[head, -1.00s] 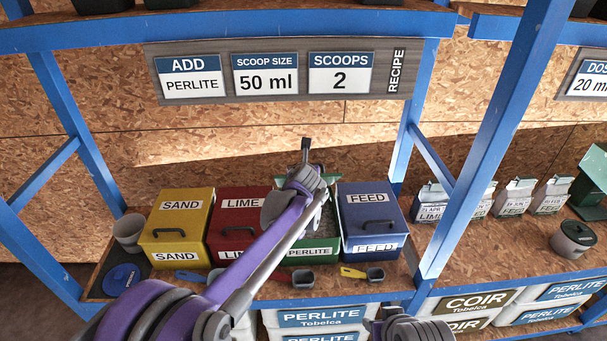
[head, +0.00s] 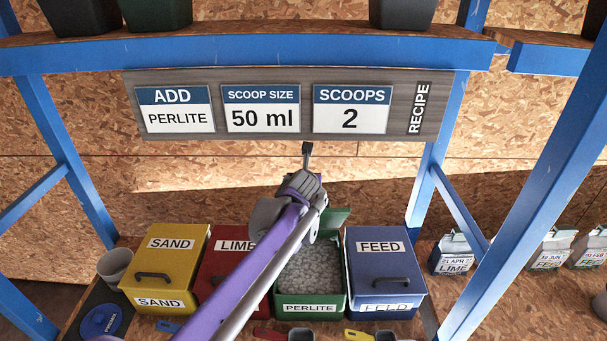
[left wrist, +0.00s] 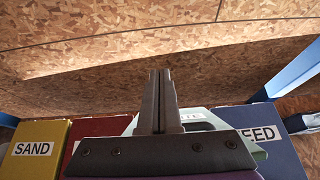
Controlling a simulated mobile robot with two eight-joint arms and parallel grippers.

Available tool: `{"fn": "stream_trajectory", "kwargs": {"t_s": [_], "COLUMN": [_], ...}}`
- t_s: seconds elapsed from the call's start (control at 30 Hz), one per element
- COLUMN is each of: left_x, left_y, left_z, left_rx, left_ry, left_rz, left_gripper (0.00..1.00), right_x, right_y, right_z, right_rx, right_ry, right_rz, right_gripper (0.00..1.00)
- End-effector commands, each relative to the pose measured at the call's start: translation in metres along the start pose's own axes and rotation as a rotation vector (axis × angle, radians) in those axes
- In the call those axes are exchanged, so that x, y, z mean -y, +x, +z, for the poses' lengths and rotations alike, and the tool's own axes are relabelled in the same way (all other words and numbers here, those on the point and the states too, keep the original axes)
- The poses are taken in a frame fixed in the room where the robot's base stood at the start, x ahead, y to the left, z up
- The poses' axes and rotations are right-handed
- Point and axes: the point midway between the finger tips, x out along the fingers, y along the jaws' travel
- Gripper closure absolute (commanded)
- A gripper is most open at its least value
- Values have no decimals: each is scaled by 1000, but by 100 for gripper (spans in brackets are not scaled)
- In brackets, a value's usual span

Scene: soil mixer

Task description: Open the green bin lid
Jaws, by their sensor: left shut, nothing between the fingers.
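The green bin (head: 310,309), labelled PERLITE, stands between the red and blue bins. Its top is open and grey-white perlite (head: 310,270) shows inside. The green lid (head: 333,217) is swung up at the bin's back edge, partly hidden behind my arm. A pale green-edged panel with a label, probably the lid (left wrist: 197,117), shows behind the fingers in the left wrist view. My left gripper (head: 307,149) is above and behind the bin, with its fingers pointing up and closed together, empty. The fingers also show in the left wrist view (left wrist: 160,100). My right gripper is out of view.
A yellow SAND bin (head: 168,262), a red LIME bin (head: 207,285) and a blue FEED bin (head: 382,275) stand closed in the row. Scoops lie in front. The recipe board (head: 290,120) and blue shelf beam (head: 240,56) are above. Blue posts flank the bins.

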Motion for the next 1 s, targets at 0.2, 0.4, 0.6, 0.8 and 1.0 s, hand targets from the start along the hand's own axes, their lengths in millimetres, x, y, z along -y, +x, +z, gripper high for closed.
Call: {"fn": "stream_trajectory", "kwargs": {"t_s": [0.2, 0.4, 0.6, 0.8, 1.0], "left_x": [-6, -7, -7, -7, -7], "left_y": [4, 3, 3, 2, 2], "left_z": [22, 25, 27, 28, 29], "left_rx": [18, 21, 23, 24, 24], "left_ry": [3, 4, 6, 6, 6], "left_rz": [7, 8, 8, 8, 8], "left_gripper": [100, 100, 100, 100, 100], "right_x": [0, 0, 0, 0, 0], "right_y": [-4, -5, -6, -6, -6], "right_z": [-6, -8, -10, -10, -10], "right_rx": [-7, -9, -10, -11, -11], "right_ry": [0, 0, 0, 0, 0], "right_rz": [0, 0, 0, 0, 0], "right_gripper": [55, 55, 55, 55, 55]}}
